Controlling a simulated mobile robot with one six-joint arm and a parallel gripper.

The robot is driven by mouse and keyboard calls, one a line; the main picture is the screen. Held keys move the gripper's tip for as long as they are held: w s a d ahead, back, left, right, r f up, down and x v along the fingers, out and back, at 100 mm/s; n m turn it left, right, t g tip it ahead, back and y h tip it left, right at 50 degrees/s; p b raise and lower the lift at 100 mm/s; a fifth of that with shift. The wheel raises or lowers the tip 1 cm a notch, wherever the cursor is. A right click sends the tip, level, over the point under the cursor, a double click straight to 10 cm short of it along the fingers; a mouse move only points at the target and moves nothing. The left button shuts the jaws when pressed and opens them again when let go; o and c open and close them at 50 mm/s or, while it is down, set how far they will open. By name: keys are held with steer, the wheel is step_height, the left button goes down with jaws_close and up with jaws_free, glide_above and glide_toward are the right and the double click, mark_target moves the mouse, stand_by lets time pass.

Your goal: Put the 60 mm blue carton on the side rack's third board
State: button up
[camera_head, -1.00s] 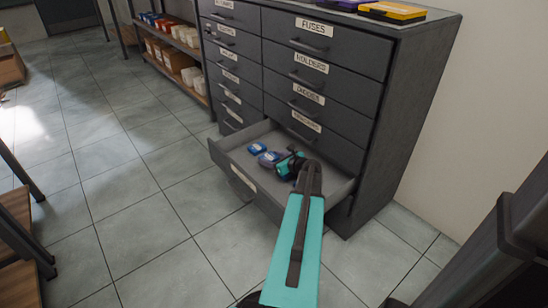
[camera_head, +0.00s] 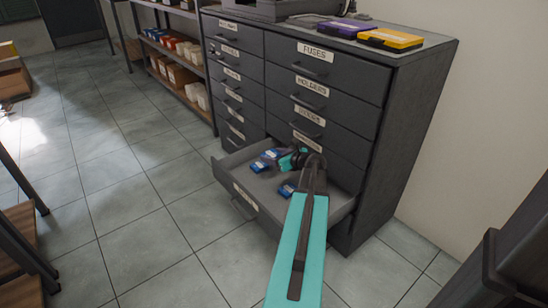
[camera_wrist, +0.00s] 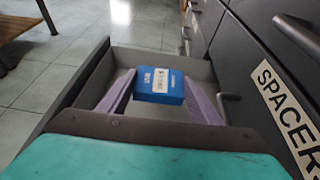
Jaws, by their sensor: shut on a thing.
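My gripper (camera_head: 288,158) is over the open drawer (camera_head: 240,196) of the grey cabinet, shut on a blue carton (camera_head: 272,154). In the wrist view the blue carton (camera_wrist: 160,85) sits between the two finger pads, with a pale label towards me and the drawer around it below. Two other blue cartons lie in the drawer, one at the left (camera_head: 258,166) and one beside my arm (camera_head: 287,190). I cannot read the carton sizes. A rack with several boards (camera_head: 180,82) stands beyond the cabinet; I cannot tell if it is the side rack.
The cabinet (camera_head: 325,90) has several shut drawers above the open one. A purple case (camera_head: 340,29) and a yellow case (camera_head: 390,39) lie on its top. Small boxes fill parts of the rack. Wooden furniture (camera_head: 22,245) stands at the left edge. The tiled floor between is clear.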

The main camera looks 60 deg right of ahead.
stand_by(0.4)
steer(key=w+a+r+n+y, duration=0.4)
steer(key=w+a, duration=0.4)
steer(key=a, duration=0.5)
steer(key=w+a+r+n+y, duration=0.3)
steer(key=w+a+r+y, duration=0.15)
steer(key=w+a, duration=0.65)
steer(key=a+r+n+g+y, duration=0.1)
steer(key=a+r+n+y, duration=0.1)
steer(key=a, duration=0.9)
steer(key=a+r+n+g+y, duration=0.2)
steer(key=a+r, duration=0.2)
steer(key=a, duration=0.8)
steer(key=a+r+n+g+y, duration=0.2)
steer(key=a+n, duration=0.1)
steer(key=a, duration=0.8)
steer(key=shift+a+r, duration=0.25)
steer(key=shift+r, duration=0.15)
steer(key=shift+d, duration=0.1)
